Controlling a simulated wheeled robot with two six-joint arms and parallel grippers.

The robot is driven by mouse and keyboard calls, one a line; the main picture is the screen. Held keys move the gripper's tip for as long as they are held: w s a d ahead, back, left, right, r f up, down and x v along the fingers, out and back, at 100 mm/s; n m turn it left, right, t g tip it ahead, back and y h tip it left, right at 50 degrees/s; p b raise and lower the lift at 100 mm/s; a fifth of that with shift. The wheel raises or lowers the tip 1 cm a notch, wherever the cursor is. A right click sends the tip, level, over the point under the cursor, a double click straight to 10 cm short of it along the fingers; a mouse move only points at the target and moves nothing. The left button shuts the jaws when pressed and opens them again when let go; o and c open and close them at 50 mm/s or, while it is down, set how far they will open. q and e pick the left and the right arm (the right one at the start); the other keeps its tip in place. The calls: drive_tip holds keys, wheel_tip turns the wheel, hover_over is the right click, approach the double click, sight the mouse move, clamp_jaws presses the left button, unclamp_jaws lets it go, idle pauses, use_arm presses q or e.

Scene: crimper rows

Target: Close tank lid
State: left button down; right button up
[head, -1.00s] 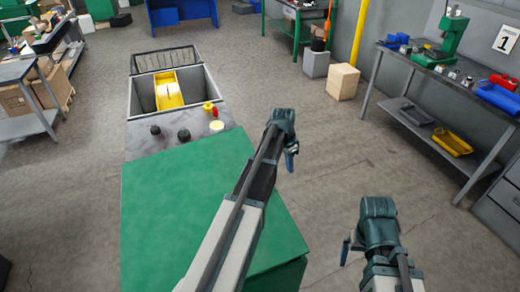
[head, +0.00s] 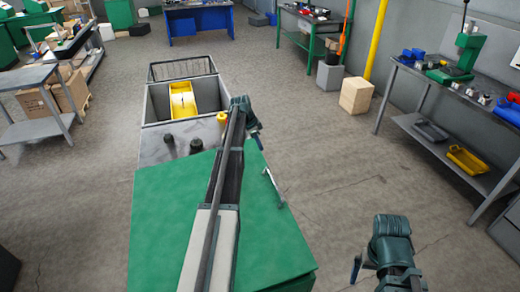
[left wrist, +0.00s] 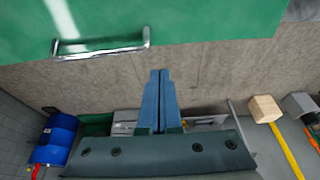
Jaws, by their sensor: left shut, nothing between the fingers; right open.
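A grey open-topped tank (head: 158,101) stands at the far end of the green unit, with a yellow part (head: 183,99) inside. A dark mesh panel (head: 180,68) is at its back edge; I cannot tell its exact tilt. My left gripper (head: 258,142) is shut and empty, beyond a silver handle on the green unit's right edge (head: 272,187). In the left wrist view its closed blue fingers (left wrist: 159,75) are apart from the handle (left wrist: 100,47). My right gripper (head: 357,266) is open, low at right, over the floor.
The green top (head: 165,225) fills the near middle, partly behind my left arm. Dark knobs (head: 196,146) and a yellow knob (head: 221,118) stand on the grey panel before the tank. A workbench (head: 425,80) stands at right.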

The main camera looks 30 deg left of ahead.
use_arm(q)
drive_tip(key=b, duration=1)
approach(266, 164)
drive_tip(key=d+f, duration=0.2)
drive_tip(key=s+d+f, duration=0.1)
drive_tip(key=d+f, duration=0.1)
drive_tip(key=f, duration=0.1)
drive_tip(key=shift+d+f+b, duration=0.1)
drive_tip(key=shift+f+b, duration=0.4)
drive_tip(key=shift+b, duration=0.2)
